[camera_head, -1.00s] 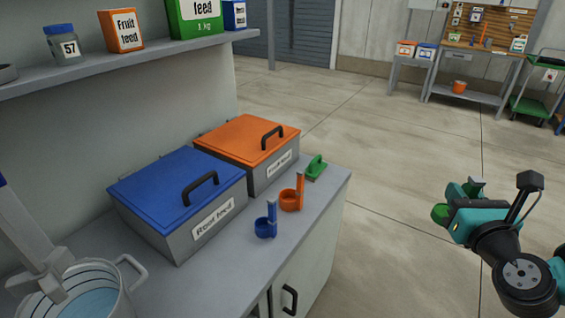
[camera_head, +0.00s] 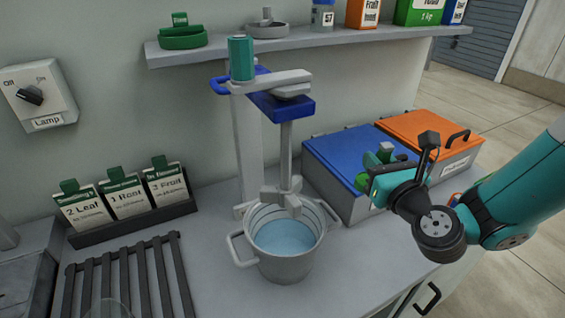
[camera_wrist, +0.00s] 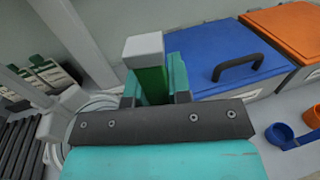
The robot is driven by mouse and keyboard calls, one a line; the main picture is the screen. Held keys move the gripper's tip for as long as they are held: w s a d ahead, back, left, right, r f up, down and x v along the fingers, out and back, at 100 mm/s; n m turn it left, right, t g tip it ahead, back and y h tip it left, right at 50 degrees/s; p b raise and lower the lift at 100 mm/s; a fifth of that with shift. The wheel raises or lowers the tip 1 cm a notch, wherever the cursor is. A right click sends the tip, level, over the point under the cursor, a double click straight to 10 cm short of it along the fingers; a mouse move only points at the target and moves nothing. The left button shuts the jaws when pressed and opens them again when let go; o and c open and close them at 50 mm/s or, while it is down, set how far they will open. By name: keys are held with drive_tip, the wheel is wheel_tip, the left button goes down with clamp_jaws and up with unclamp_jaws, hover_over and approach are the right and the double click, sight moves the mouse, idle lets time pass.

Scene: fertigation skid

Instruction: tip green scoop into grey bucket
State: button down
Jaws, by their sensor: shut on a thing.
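The green scoop (camera_head: 362,182) is held in my gripper (camera_head: 380,165), which is shut on its handle. In the wrist view the green handle (camera_wrist: 151,84) stands between the teal fingers (camera_wrist: 158,80). The scoop's bowl is mostly hidden there, and I cannot see what it holds. The grey bucket (camera_head: 283,268) stands on the counter with bluish liquid inside, under a grey stirrer. My gripper is above and to the right of the bucket, apart from it, in front of the blue-lidded bin. In the wrist view the bucket is largely hidden behind my gripper.
The stirrer's post and paddle (camera_head: 286,155) rise over the bucket's back. The blue-lidded bin (camera_head: 335,150) and orange-lidded bin (camera_head: 425,128) stand to the right. A slatted rack (camera_head: 125,275) and packet holder (camera_head: 130,222) lie left. Blue (camera_wrist: 280,134) and orange scoops (camera_wrist: 312,141) rest on the counter.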

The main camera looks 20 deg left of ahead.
drive_tip(key=s+a+r+n+g+y+p, duration=0.2)
drive_tip(key=s+a+r+n+g+y, duration=0.1)
drive_tip(key=s+a, duration=0.55)
drive_tip(key=f, duration=0.1)
drive_tip(key=f+n+b, duration=0.1)
drive_tip(key=f, duration=0.1)
drive_tip(key=a+f+n, duration=0.1)
drive_tip(key=f, duration=0.1)
drive_tip(key=shift+s+f+h, duration=0.15)
drive_tip(key=shift+s+h, duration=0.15)
drive_tip(key=shift+s+a+r+n+p, duration=0.25)
drive_tip(key=shift+s+r+n+p, duration=0.2)
drive_tip(key=shift+n, duration=0.35)
drive_tip(key=shift+s+a+r+n+p, duration=0.35)
drive_tip(key=shift+n+p, duration=0.2)
drive_tip(key=shift+n, duration=0.25)
drive_tip(key=shift+s+a+r+n+p, duration=0.2)
drive_tip(key=shift+s+r+n+p, duration=0.25)
drive_tip(key=shift+n, duration=0.35)
